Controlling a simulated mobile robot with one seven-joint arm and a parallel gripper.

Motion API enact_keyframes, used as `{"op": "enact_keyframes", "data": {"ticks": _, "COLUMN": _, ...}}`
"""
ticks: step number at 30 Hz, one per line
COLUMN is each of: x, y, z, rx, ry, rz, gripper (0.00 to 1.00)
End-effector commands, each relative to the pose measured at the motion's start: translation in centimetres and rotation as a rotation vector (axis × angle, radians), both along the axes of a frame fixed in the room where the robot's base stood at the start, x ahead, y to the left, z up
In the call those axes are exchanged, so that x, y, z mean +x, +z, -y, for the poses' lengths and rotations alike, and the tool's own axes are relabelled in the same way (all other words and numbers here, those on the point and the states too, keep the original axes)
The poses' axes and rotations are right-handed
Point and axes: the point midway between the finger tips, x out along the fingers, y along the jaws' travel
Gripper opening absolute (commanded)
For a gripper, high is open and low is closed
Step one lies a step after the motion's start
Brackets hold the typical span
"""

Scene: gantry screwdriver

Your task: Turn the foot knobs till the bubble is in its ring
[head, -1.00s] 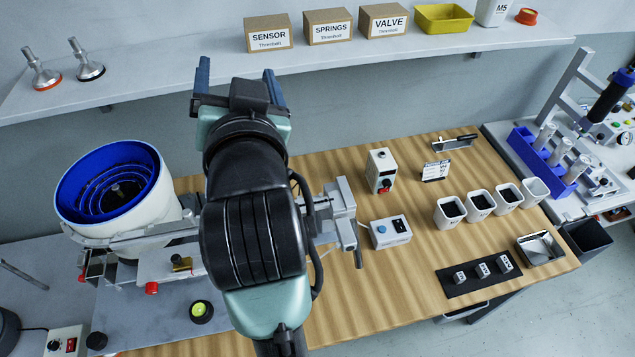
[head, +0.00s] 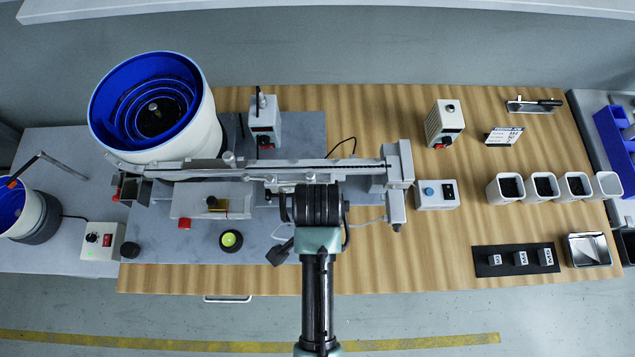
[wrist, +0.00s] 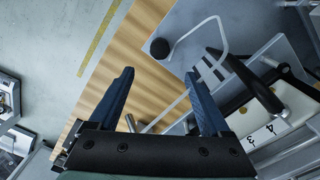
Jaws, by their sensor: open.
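A round bubble level (head: 231,240) with a yellow-green face and dark rim sits on the grey base plate (head: 270,222) under the feeder. Its bubble and ring are too small to read. A black foot knob (head: 130,250) is at the plate's front left corner. The wrist view shows a black knob (wrist: 160,48) at a plate corner, beyond my fingertips and apart from them; I cannot tell which corner. My gripper (wrist: 165,95) is open, with nothing between its blue-grey fingers. In the head view my arm hides most of the gripper and the plate's front right part.
A blue-lined bowl feeder (head: 155,110) and a long rail (head: 270,170) stand over the plate. A grey control box (head: 264,122) is behind the rail. A switch box (head: 436,194) and white cups (head: 505,190) are to the right. The wooden table (head: 400,260) is clear at front centre.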

Motion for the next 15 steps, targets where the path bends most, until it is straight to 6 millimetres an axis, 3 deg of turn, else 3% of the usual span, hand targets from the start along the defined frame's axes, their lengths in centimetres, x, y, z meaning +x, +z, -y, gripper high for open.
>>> {"op": "enact_keyframes", "data": {"ticks": 15, "x": 0.0, "y": -9.2, "z": 0.0, "rx": 0.000, "ry": 0.002, "rz": 0.000, "gripper": 0.81}}
